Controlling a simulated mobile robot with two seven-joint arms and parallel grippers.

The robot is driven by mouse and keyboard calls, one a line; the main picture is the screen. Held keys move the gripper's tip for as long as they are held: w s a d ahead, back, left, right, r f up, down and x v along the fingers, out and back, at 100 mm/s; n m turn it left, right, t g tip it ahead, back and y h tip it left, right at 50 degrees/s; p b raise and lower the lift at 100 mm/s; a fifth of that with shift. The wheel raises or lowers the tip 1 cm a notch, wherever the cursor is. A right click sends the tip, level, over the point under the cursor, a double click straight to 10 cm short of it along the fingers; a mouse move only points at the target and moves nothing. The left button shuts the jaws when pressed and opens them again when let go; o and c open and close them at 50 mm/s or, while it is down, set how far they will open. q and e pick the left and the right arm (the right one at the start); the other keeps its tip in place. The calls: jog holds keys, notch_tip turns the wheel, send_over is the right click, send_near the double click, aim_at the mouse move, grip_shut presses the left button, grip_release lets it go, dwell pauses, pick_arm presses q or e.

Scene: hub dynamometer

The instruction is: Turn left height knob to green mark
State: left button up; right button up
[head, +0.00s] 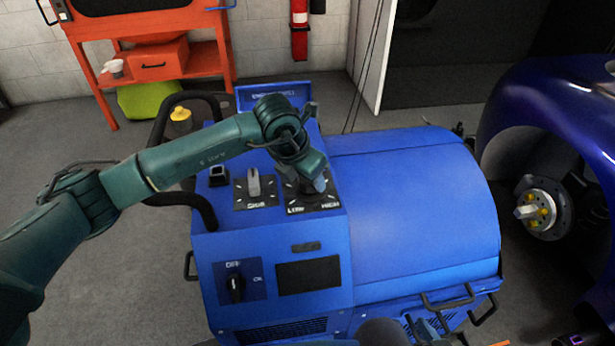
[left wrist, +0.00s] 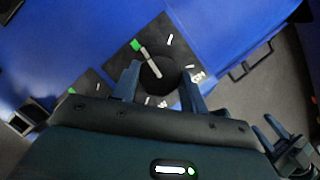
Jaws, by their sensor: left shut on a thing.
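My left gripper (head: 315,182) reaches down over a dial plate (head: 322,206) lettered LOW and HIGH on the blue machine's sloped top. In the left wrist view, its two fingers (left wrist: 160,74) stand on either side of a round black knob (left wrist: 157,78) and hold it. The knob's white pointer line points at the green mark (left wrist: 136,45), its tip close beside it. In the head view the arm and gripper hide most of this knob. My right gripper (head: 424,328) is at the bottom edge, partly cut off. Its fingers look apart and empty, also in the left wrist view (left wrist: 268,130).
Left of the held knob is a second dial with a grey lever (head: 254,184). A black switch (head: 236,288) and dark display (head: 308,273) are on the front. A rounded blue cover (head: 410,205) fills the machine's right. A car hub (head: 541,209) stands beyond.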

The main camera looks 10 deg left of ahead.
pick_arm(q)
jog(key=shift+r+n, duration=0.1)
jog(key=shift+n, duration=0.6)
jog(key=o, duration=1)
jog(key=v, duration=1.3)
jog(key=shift+s+d, duration=0.15)
jog(key=shift+d, duration=0.15)
